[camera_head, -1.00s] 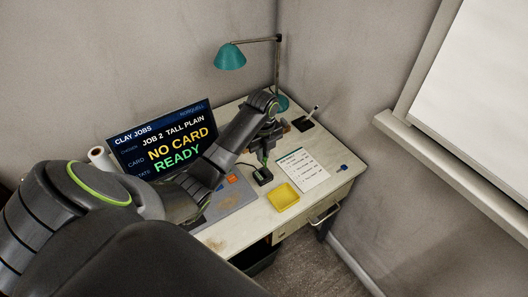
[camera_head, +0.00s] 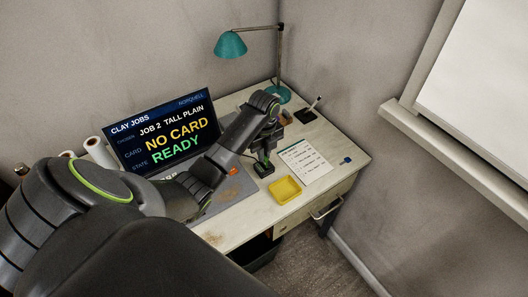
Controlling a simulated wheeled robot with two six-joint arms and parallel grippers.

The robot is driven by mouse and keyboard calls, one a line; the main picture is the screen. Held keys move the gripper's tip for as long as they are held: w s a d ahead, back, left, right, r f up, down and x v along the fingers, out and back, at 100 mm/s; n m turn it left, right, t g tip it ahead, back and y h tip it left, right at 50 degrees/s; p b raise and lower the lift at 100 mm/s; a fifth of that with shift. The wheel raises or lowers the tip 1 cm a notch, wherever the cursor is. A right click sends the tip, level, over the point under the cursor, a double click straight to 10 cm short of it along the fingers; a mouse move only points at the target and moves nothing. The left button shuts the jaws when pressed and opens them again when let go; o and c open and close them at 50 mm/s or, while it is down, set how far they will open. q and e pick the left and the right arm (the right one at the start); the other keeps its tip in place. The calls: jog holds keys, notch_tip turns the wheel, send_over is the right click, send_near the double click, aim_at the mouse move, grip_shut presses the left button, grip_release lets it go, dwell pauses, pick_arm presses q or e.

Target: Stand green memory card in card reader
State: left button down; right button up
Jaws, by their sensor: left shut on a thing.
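My left gripper (camera_head: 264,153) points down over the desk, just above the black card reader (camera_head: 264,169). It is shut on the green memory card (camera_head: 263,158), of which only a small green sliver shows between the dark fingers. The card looks roughly upright over the reader. At this size I cannot tell whether its lower edge touches the reader or is in the slot. The monitor (camera_head: 160,132) behind my arm reads "NO CARD" and "READY". My right gripper is not in view.
A yellow tray (camera_head: 286,190) and a printed sheet (camera_head: 306,162) lie right of the reader. A teal lamp (camera_head: 232,45) stands at the back. A small orange thing (camera_head: 234,171) lies left of the reader. A blue item (camera_head: 346,160) lies near the right edge.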

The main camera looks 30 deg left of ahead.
pick_arm(q)
jog(key=shift+p, duration=0.9)
dwell(0.8)
jog(key=shift+f, duration=0.15)
dwell(0.3)
jog(key=shift+f+b, duration=0.5)
jog(key=shift+f, duration=0.45)
jog(key=c, duration=1.1)
grip_release()
notch_tip(320, 180, up, 7)
jog(key=p, duration=0.8)
